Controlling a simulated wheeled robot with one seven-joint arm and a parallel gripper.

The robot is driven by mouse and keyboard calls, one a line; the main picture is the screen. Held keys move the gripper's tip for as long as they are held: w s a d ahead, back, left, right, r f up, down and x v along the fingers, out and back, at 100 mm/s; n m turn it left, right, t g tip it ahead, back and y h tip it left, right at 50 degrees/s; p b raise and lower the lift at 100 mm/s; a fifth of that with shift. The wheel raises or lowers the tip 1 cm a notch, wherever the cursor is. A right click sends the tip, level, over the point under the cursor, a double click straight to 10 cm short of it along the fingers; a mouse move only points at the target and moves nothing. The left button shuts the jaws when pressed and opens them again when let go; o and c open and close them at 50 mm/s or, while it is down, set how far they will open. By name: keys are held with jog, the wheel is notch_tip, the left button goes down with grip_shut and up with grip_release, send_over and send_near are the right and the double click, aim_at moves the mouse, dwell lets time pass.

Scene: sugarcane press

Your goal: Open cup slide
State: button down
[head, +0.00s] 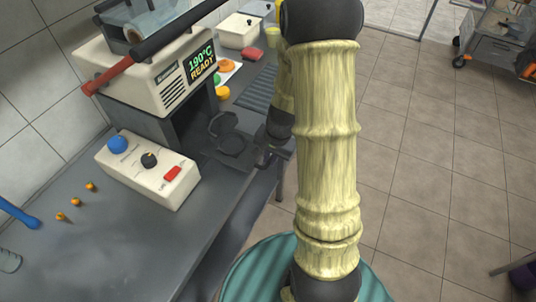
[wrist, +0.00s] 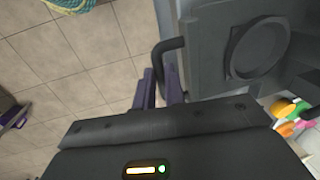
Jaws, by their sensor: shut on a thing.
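The cup slide (wrist: 222,57) is a dark grey plate with a round cup recess (wrist: 258,47) and a black bent handle (wrist: 168,47). In the head view the slide (head: 232,145) sticks out at the front of the sugarcane press (head: 150,75), to the right of its base. My gripper (wrist: 161,88) is shut on the handle, with its purple-grey fingers at the handle's end. The display on the press reads 190°C READY.
A control box (head: 152,168) with a blue knob, a black dial and a red switch sits left of the slide. Small orange pieces (head: 76,202) lie on the grey counter (head: 110,245). Tiled floor is open at right.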

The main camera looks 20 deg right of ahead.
jog(key=shift+s+d, duration=0.15)
jog(key=shift+d, duration=0.05)
jog(key=c, duration=1.5)
grip_release()
jog(key=shift+a, duration=0.1)
jog(key=shift+r, duration=0.1)
jog(key=shift+r, duration=0.25)
jog(key=r+p, duration=0.1)
jog(key=r, duration=0.4)
jog(key=s+d+r, duration=0.1)
jog(key=r, duration=0.5)
jog(key=s+d+r+p, duration=0.1)
jog(key=r, duration=0.4)
jog(key=shift+s+d+r+p, duration=0.1)
jog(key=shift+r+p, duration=0.15)
jog(key=shift+p, duration=0.05)
